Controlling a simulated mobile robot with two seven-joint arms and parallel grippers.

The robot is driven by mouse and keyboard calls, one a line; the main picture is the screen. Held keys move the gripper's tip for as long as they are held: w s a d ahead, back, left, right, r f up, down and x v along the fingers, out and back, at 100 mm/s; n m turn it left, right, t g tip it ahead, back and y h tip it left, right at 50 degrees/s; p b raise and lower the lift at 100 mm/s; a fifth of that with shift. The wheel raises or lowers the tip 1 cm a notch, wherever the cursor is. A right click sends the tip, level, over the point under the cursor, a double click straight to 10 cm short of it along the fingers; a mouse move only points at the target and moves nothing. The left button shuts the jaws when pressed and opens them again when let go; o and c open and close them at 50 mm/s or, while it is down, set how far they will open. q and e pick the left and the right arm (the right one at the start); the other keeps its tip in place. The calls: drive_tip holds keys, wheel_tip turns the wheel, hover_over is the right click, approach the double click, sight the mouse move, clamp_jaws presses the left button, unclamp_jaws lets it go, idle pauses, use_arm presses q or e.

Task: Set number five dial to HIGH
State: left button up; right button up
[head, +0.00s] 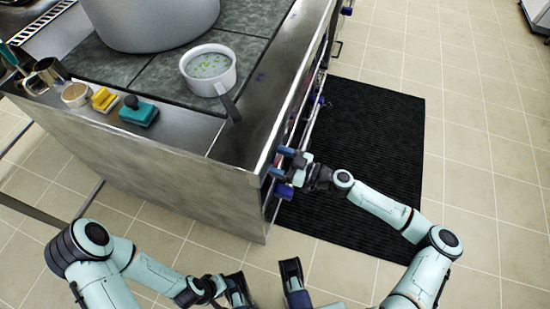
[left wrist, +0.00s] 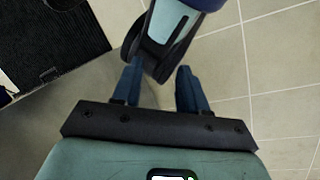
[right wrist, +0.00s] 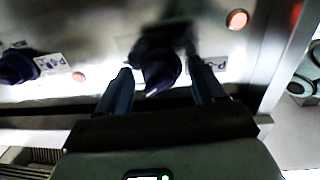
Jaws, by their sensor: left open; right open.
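In the right wrist view, a dark purple dial (right wrist: 160,70) is on the steel stove front, between the fingers of my right gripper (right wrist: 160,82). Its pointed end is toward the bottom, slightly left. A label (right wrist: 212,64) is beside it, too blurred to read surely. The right gripper is open around the dial; contact cannot be told. In the head view, the right gripper (head: 283,162) is at the stove's near front corner, hiding that dial. My left gripper (left wrist: 156,78) is open and empty above the floor, away from the stove.
A second dial (right wrist: 16,68) is to the left, with its own label (right wrist: 52,65). An orange light (right wrist: 237,19) glows upper right. A saucepan (head: 209,70) and a large pot (head: 150,20) stand on the stove. A black mat (head: 370,130) lies on the open floor.

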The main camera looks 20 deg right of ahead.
drive_tip(key=c, duration=1)
